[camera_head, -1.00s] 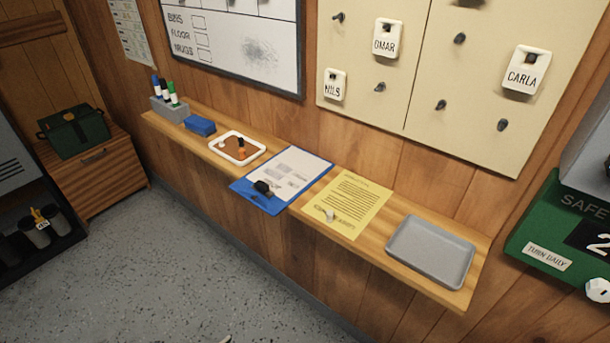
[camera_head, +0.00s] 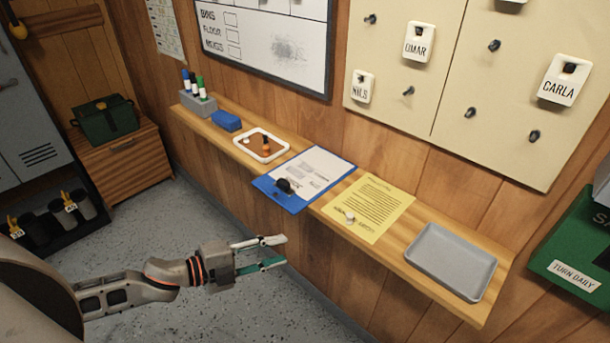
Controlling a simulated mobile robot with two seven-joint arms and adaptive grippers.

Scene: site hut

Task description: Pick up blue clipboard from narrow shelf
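The blue clipboard (camera_head: 277,194) lies flat on the narrow shelf (camera_head: 403,258), with white paper on it and a black clip at its near-left end. Its near-left end reaches over the front edge of the shelf. My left gripper (camera_head: 272,252) is in front of the shelf, below the clipboard in the picture and apart from it. Its two fingers are spread with nothing between them. My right gripper is not in view.
A white tray (camera_head: 241,145) with small items and a blue block (camera_head: 227,121) sit left of the clipboard. A yellow sheet (camera_head: 369,208) with a small white object lies right of it. A grey tray (camera_head: 451,262) is at the shelf's right end. A green safe box (camera_head: 570,240) stands further right.

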